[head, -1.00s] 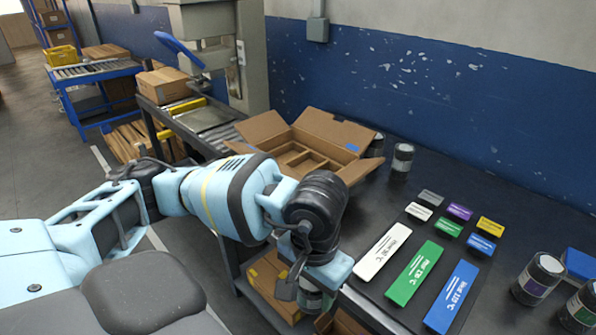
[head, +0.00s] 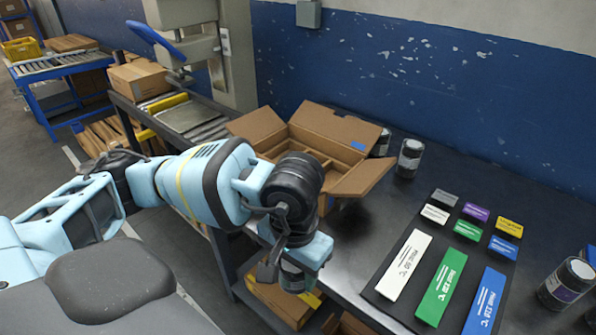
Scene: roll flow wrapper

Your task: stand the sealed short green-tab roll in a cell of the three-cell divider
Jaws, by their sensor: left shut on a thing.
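My left gripper (head: 291,264) points down and is shut on a dark roll (head: 293,281) with a pale label, at the table's near edge, left of the long cards. The gripper covers the roll's top, and I cannot make out its tab colour. The divider (head: 322,157) shows as brown cardboard partitions inside an open carton (head: 330,126) at the back of the table. My left arm hides the carton's near part, so I cannot see all the cells. The gripper is in front of the carton, apart from it. My right gripper is not in view.
Jars or rolls (head: 410,158) stand right of the carton, one partly behind its flap. A purple-label one (head: 567,283) stands at the right edge. White, green and blue cards (head: 441,288) lie on a dark mat. Boxes (head: 279,300) sit on the shelf below.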

